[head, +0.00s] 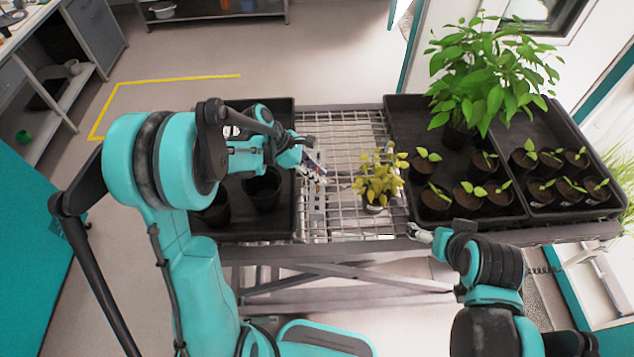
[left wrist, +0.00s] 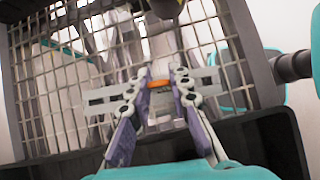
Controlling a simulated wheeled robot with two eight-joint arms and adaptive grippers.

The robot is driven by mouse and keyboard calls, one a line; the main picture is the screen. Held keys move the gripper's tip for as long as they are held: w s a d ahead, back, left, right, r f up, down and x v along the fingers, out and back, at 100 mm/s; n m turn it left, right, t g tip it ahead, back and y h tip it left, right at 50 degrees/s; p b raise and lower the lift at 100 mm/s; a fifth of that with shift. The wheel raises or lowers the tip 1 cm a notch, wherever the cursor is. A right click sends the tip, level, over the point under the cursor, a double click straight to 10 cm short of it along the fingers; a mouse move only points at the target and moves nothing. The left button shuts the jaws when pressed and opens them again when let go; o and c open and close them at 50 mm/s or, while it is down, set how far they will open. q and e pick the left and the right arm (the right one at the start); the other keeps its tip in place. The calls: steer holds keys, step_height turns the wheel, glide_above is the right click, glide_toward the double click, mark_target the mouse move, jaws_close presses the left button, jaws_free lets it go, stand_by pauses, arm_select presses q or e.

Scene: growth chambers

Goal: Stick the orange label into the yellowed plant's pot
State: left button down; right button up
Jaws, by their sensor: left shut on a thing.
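The yellowed plant (head: 378,178) stands upright on the wire mesh in the middle of the bench, and its small dark pot (head: 374,206) is partly hidden by leaves. My left gripper (head: 313,164) is above the mesh, to the left of the plant and apart from it. In the left wrist view my left gripper (left wrist: 160,92) is shut on the orange label (left wrist: 159,85), a small orange piece between the fingertips. The label cannot be made out in the head view. My right gripper (head: 421,234) is low by the bench's front edge, too small to read its jaws.
A black tray (head: 280,220) with dark empty pots (head: 262,190) lies at left, partly behind my left arm. Black trays at right hold a tall green plant (head: 485,75) and several seedlings (head: 467,195). The wire mesh (head: 340,135) is clear behind the yellowed plant.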

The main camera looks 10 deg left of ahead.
arm_select(q)
steer(key=shift+r+p, duration=1.3)
steer(key=shift+r, duration=1)
steer(key=shift+s+f, duration=0.1)
steer(key=shift+s, duration=0.05)
